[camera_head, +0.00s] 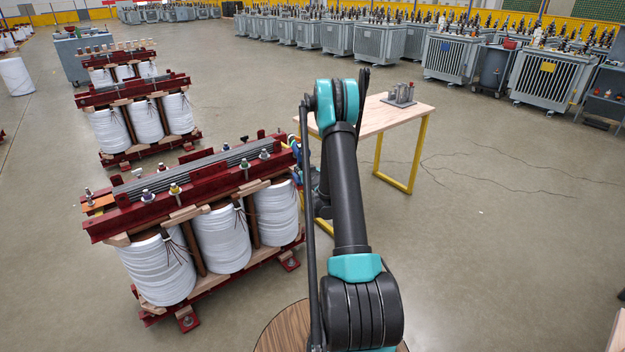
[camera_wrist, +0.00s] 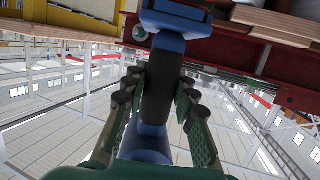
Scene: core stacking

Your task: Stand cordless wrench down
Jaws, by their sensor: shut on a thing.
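The cordless wrench (camera_wrist: 160,78), blue with a black grip, is between the green fingers of my gripper (camera_wrist: 158,100) in the wrist view. The fingers close on its dark grip from both sides. Its blue top end overlaps the red clamp beam of a transformer core (camera_wrist: 237,52) in that view; I cannot tell whether they touch. In the head view the nearest transformer core (camera_head: 221,239) stands left of my arm, with white coils and red beams. My arm hides most of the gripper and wrench there.
A wooden table (camera_head: 418,117) with yellow legs stands behind my arm, with a small grey block set (camera_head: 401,95) on it. A round wooden top (camera_head: 275,335) lies at the bottom edge. More cores stand back left. Grey transformers line the far right.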

